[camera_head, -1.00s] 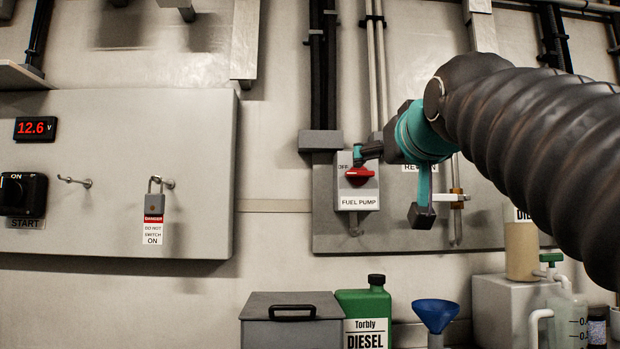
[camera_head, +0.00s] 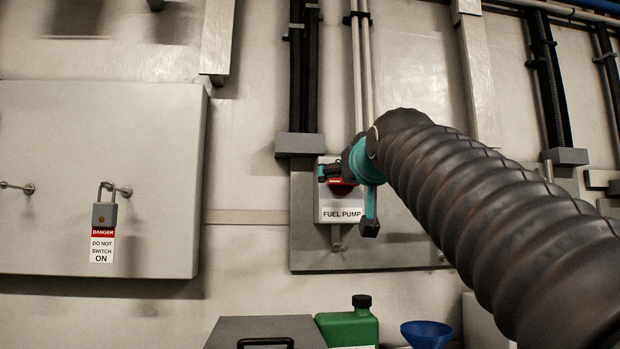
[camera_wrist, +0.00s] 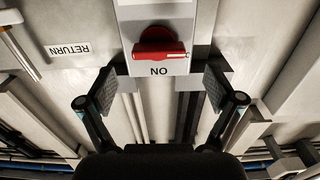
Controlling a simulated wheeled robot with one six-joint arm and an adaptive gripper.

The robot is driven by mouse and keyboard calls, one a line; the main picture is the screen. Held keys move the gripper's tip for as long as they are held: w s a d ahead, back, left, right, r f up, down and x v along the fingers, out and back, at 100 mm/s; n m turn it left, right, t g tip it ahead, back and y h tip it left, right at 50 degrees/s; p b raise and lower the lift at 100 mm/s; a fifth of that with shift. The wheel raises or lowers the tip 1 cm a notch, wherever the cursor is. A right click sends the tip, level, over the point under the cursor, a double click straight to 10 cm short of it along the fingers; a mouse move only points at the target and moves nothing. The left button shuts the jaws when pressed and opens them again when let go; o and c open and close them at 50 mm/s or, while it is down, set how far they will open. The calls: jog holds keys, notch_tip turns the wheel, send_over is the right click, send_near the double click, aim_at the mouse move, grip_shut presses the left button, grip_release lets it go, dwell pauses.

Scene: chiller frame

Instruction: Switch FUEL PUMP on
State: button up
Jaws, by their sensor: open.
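The FUEL PUMP switch box (camera_head: 328,205) is a pale box on a grey wall plate, right of centre in the head view. Its red knob (camera_head: 342,188) is partly hidden by my gripper there. In the wrist view the red knob (camera_wrist: 158,46) shows upside down, its handle lying crosswise with a white mark at the right end. The ON label (camera_wrist: 159,71) is on the box's gripper-side edge. My gripper (camera_wrist: 160,88) is open and empty, fingers spread to either side of the box, short of the knob. My gripper (camera_head: 349,197) also shows at the box in the head view.
A padlock with a DANGER tag (camera_head: 103,220) hangs on the left panel. Conduits (camera_head: 360,70) run above the switch. A RETURN label (camera_wrist: 68,49) is beside the box. A green jug (camera_head: 348,328), blue funnel (camera_head: 427,333) and grey case (camera_head: 232,332) stand below.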

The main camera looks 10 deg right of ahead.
jog(key=shift+w+p, duration=0.3)
jog(key=shift+w, duration=2.3)
jog(key=c, duration=1.1)
